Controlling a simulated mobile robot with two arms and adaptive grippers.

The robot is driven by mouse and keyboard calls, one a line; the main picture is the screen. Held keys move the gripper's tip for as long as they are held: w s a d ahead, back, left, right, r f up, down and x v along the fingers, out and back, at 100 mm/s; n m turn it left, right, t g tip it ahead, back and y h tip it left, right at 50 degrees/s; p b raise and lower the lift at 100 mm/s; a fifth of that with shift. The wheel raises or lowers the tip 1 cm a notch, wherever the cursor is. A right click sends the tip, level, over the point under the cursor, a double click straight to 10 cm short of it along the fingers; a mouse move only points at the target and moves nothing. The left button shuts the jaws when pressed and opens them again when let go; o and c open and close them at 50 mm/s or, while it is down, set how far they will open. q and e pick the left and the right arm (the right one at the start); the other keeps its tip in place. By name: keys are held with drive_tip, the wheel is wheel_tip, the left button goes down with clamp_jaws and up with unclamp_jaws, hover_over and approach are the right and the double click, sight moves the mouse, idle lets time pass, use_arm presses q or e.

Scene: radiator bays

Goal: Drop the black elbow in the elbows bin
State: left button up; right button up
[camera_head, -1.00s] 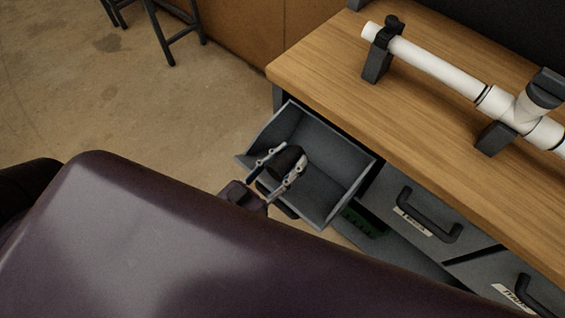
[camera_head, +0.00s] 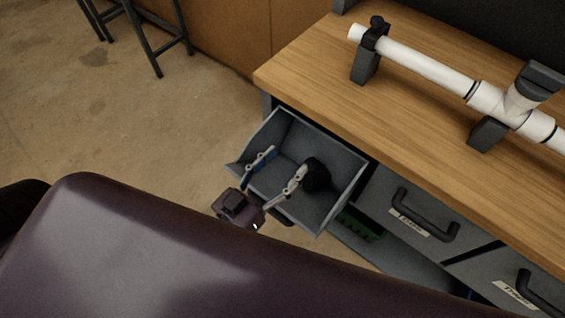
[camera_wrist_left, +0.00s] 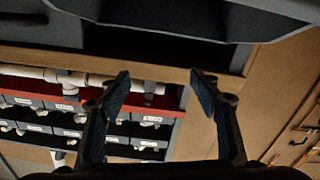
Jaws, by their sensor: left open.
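The black elbow (camera_head: 316,174) is in the open grey drawer (camera_head: 281,133) under the bench top, near its right side. It sits just beyond my left gripper's right finger, which partly hides it. I cannot tell whether they touch or whether the elbow rests on the drawer floor. My left gripper (camera_head: 284,163) is open, its fingers spread over the drawer with nothing between them. The wrist view also shows its open, empty fingers (camera_wrist_left: 162,85); the elbow does not show there. No label on the open drawer is visible. My right gripper is out of view.
A wooden bench top (camera_head: 365,115) overhangs the drawer and carries a white pipe (camera_head: 430,64) in black clamps. Closed labelled drawers (camera_head: 410,205) lie to the right. A dark stool (camera_head: 150,40) stands at the back left. The wrist view shows a rack of labelled bins (camera_wrist_left: 145,143).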

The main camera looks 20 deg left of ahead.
use_arm(q)
drive_tip(key=v, duration=1.2)
idle(0.8)
drive_tip(key=s+a+f+g+y, duration=0.2)
drive_tip(key=a+f+g, duration=0.15)
drive_tip(key=f, duration=1.25)
drive_tip(key=s+a+f+g+y, duration=0.2)
drive_tip(key=f+g, duration=0.2)
drive_tip(key=f, duration=1.2)
drive_tip(key=s+a+f+g+y, duration=0.1)
drive_tip(key=s+f+g, duration=0.3)
drive_tip(key=s+f, duration=0.3)
drive_tip(key=s+a+f+g+y, duration=0.1)
drive_tip(key=s+f+g, duration=0.3)
drive_tip(key=s+f, duration=0.4)
wheel_tip(320, 180, down, 5)
drive_tip(key=shift+s+f+m, duration=0.1)
drive_tip(key=shift+s+m, duration=0.1)
drive_tip(key=shift+m, duration=0.1)
